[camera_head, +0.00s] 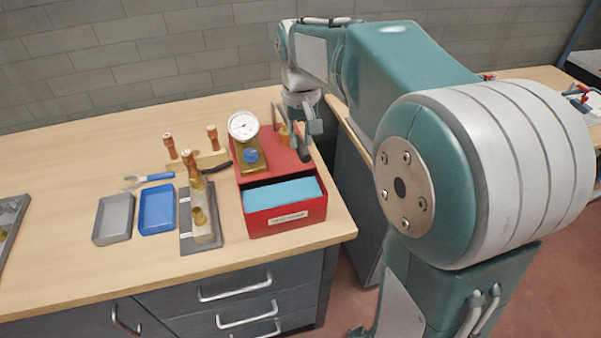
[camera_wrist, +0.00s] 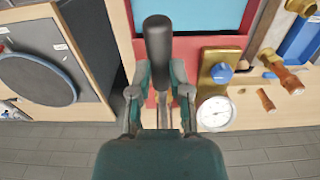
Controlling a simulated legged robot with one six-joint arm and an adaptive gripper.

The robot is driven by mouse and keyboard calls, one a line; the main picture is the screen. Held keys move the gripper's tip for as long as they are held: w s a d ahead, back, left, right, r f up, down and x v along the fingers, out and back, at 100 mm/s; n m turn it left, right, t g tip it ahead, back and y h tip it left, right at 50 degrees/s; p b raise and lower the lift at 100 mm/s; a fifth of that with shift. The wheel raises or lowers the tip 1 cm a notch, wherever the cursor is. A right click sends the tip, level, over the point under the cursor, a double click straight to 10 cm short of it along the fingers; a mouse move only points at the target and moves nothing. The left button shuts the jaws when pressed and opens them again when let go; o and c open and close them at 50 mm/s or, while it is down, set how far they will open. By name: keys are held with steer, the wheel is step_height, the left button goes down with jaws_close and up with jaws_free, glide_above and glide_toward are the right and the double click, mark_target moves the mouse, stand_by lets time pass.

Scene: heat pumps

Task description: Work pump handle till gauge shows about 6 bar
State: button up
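The red test pump (camera_head: 272,170) stands on the bench with blue water in its open tank. Its white-faced gauge (camera_head: 243,126) is upright on a brass block; it also shows in the wrist view (camera_wrist: 215,113), but the reading is too small to make out. A blue knob (camera_head: 250,156) sits below the gauge. The pump handle has a dark grip (camera_wrist: 158,40), standing at the pump's right side. My gripper (camera_head: 305,126) is at the handle. In the wrist view its two fingers (camera_wrist: 160,75) lie either side of the grip; whether they touch it is unclear.
Left of the pump are a brass-fitted block (camera_head: 201,215), a blue tray (camera_head: 157,209), a grey tray (camera_head: 114,218), blue-handled pliers (camera_head: 150,180) and copper-ended fittings (camera_head: 170,146). The bench's left rear is clear. A second bench stands to the right across a gap.

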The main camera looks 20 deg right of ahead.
steer(key=shift+f, duration=2.65)
steer(key=shift+r, duration=6.45)
steer(key=shift+f, duration=0.15)
steer(key=shift+f, duration=2.25)
